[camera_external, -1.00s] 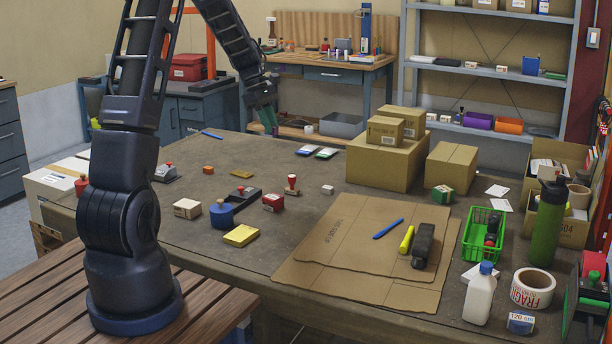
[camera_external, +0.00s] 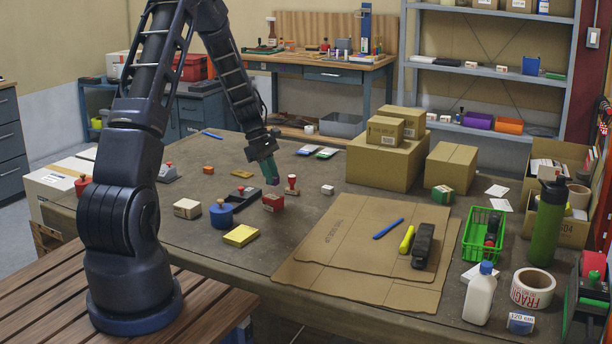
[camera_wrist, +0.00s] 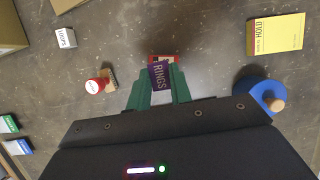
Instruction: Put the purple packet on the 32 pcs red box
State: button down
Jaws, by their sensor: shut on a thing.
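My gripper (camera_external: 270,172) is shut on the purple packet (camera_external: 272,181), held at the tips of its green fingers. The gripper also shows in the wrist view (camera_wrist: 159,88), where the purple packet (camera_wrist: 159,78) reads "RINGS". A small red box (camera_external: 273,203) lies on the table just below the packet. In the wrist view the red box (camera_wrist: 164,58) is partly hidden behind the packet, and its lettering is not legible. The packet appears to be above the box; I cannot tell if they touch.
A red-topped stamp (camera_external: 292,185) stands right of the red box, close by. A blue round-knobbed item (camera_external: 221,216), a yellow packet (camera_external: 241,236) and a pale box (camera_external: 187,208) lie left and in front. A cardboard sheet (camera_external: 340,275) covers the table's front right.

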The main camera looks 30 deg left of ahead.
jog(key=shift+f, duration=1.95)
jog(key=shift+f, duration=0.1)
jog(key=c, duration=1.3)
grip_release()
jog(key=shift+o, duration=0.2)
